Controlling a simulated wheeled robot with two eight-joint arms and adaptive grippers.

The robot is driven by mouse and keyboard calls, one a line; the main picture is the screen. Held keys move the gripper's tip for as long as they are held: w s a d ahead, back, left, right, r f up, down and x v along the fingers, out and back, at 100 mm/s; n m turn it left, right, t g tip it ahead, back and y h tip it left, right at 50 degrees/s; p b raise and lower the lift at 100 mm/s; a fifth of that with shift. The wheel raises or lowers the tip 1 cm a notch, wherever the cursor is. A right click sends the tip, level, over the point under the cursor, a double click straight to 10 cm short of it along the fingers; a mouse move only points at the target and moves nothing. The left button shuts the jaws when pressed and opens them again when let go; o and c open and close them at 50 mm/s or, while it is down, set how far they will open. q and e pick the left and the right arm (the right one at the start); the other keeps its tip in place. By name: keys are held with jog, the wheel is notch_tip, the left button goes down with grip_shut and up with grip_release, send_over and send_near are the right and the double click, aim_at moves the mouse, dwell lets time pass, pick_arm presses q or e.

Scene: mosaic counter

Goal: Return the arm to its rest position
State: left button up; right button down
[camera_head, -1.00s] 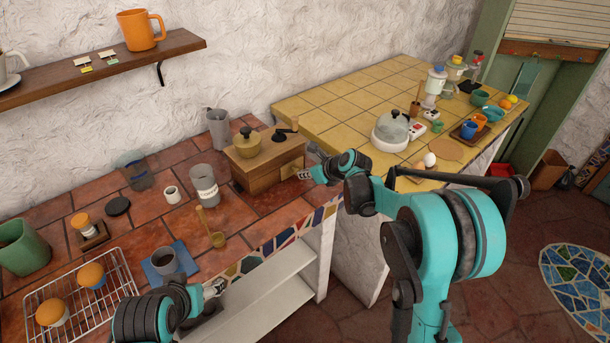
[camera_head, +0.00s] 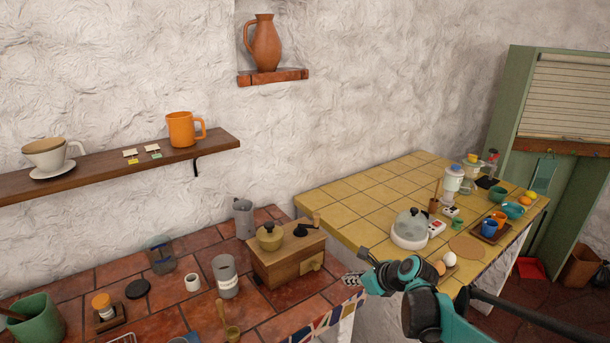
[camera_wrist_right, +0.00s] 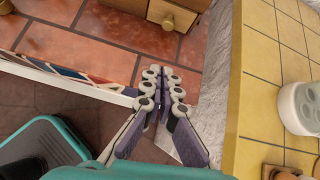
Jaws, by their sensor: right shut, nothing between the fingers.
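My right arm comes in from the lower right in the head view, and its gripper (camera_head: 352,279) points left toward the wooden coffee grinder (camera_head: 285,258). The fingers are shut and empty, with a gap to the grinder's small front drawer (camera_head: 311,265). In the right wrist view the same gripper (camera_wrist_right: 165,78) shows its fingers together in front of the counter edge. The drawer front with its knob (camera_wrist_right: 170,18) is at the top of that view, apart from the fingertips.
The yellow-tiled counter (camera_head: 350,218) carries a glass-lidded white pot (camera_head: 411,230) and an egg (camera_head: 449,260) near my right arm. A wall shelf (camera_head: 110,172) is above left.

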jog(key=s+d+n+h, duration=0.1)
jog(key=s+n+h, duration=0.4)
jog(key=s+n, duration=2.2)
jog(key=shift+s+r+n+g, duration=0.3)
jog(key=shift+n+g, duration=0.1)
jog(key=shift+n, duration=0.1)
